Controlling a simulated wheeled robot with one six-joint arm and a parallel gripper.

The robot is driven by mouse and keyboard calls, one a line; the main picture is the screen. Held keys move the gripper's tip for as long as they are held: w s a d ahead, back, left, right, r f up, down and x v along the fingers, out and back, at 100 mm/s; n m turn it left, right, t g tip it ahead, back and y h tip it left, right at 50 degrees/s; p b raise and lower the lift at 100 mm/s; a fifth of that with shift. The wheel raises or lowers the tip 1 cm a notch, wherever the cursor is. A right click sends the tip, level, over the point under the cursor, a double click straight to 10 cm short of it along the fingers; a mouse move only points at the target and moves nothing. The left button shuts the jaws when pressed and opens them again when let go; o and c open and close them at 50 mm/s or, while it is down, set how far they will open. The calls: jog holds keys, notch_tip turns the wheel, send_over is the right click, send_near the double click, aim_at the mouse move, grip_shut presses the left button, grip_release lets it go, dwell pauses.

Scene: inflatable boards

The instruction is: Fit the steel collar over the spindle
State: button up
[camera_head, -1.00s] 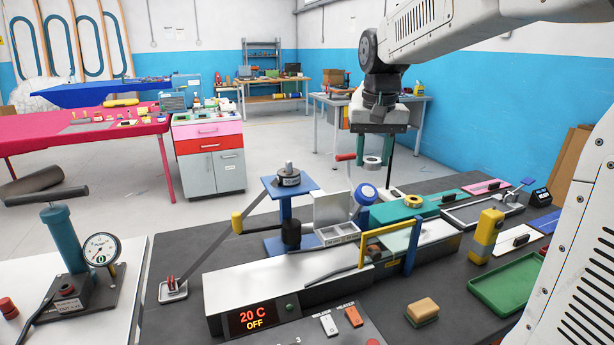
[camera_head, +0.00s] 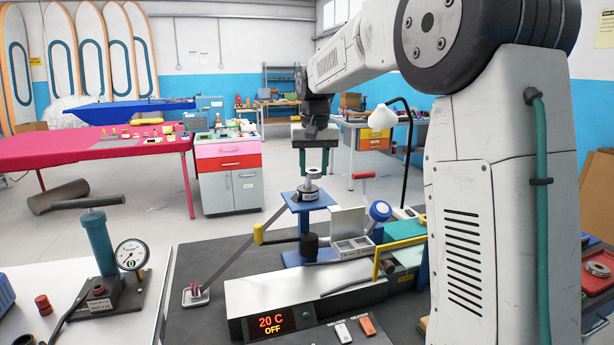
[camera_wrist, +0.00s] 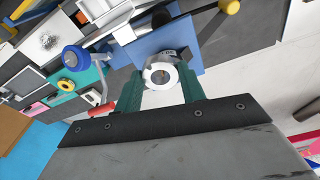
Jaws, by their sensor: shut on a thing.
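The steel collar (camera_head: 313,174) is a short silvery ring held between the green fingers of my gripper (camera_head: 313,166). The spindle (camera_head: 309,185) stands upright on a dark round base on a blue plate (camera_head: 292,204). The collar is right at the spindle's top in the head view. I cannot tell whether it is just above the tip or slightly around it. In the wrist view the collar hides most of the spindle.
A heater box (camera_head: 270,325) reading 20 C OFF is in front. My arm covers the right of the bench.

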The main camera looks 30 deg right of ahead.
aim_at(308, 177)
jog(key=w, duration=0.3)
jog(key=w+d, duration=0.1)
jog(key=shift+w+f, duration=0.15)
jog(key=shift+f, duration=1.8)
jog(key=shift+f, duration=0.45)
jog(key=o, duration=1)
jog(key=r, duration=0.4)
jog(key=s+r, duration=0.1)
jog(key=r, duration=0.8)
jog(key=shift+s+a, duration=0.2)
jog(key=shift+a, duration=0.15)
